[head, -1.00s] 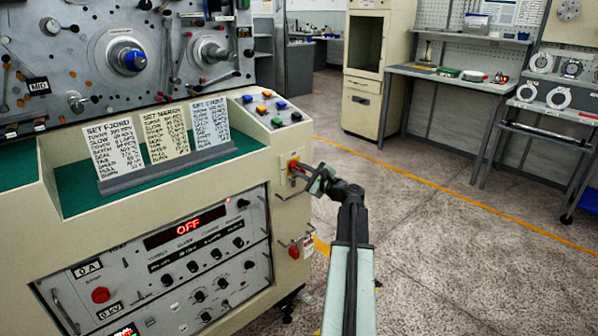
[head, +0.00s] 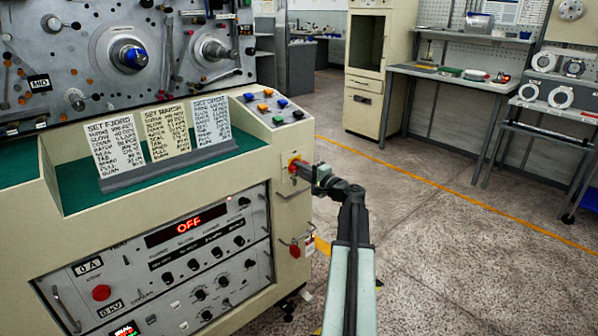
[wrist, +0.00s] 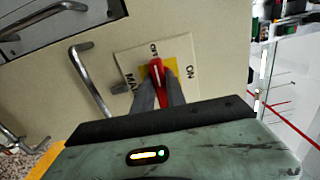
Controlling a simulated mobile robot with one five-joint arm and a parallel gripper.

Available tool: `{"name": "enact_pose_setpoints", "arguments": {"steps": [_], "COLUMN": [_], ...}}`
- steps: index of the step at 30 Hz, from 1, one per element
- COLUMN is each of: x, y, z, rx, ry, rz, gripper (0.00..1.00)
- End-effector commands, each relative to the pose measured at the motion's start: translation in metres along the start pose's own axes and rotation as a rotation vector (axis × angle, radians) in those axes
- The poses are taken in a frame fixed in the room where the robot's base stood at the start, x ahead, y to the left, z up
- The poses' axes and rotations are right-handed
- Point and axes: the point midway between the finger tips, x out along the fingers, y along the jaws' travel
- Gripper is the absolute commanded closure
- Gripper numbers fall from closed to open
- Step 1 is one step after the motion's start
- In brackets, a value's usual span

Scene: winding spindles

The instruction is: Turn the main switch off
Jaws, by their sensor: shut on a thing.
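The main switch (head: 293,164) is a red handle on a yellow and pale plate on the right end of the cream console. In the wrist view, the red handle (wrist: 155,72) points up the picture toward a small label that appears to read OFF. The ON label is to its right and a partly hidden MAIN label to its left. My gripper (wrist: 159,90) is shut on the handle, one finger on each side. In the head view my gripper (head: 302,169) reaches the switch from the right. The fingers hide part of the handle.
The console display (head: 187,226) shows OFF in red. A metal bar handle (wrist: 90,80) is close left of the switch in the wrist view. A red padlock-like piece (head: 295,250) hangs lower on the console. Open floor (head: 440,240) lies to the right.

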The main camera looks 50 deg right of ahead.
Motion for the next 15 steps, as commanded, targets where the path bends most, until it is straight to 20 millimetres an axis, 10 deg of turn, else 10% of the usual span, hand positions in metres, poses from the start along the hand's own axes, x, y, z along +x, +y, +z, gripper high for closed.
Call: {"name": "enact_pose_setpoints", "arguments": {"steps": [15], "x": [0.0011], "y": [-0.0009], "z": [-0.0004], "rx": [-0.044], "ry": [0.001], "rz": [-0.003], "gripper": [1.0]}}
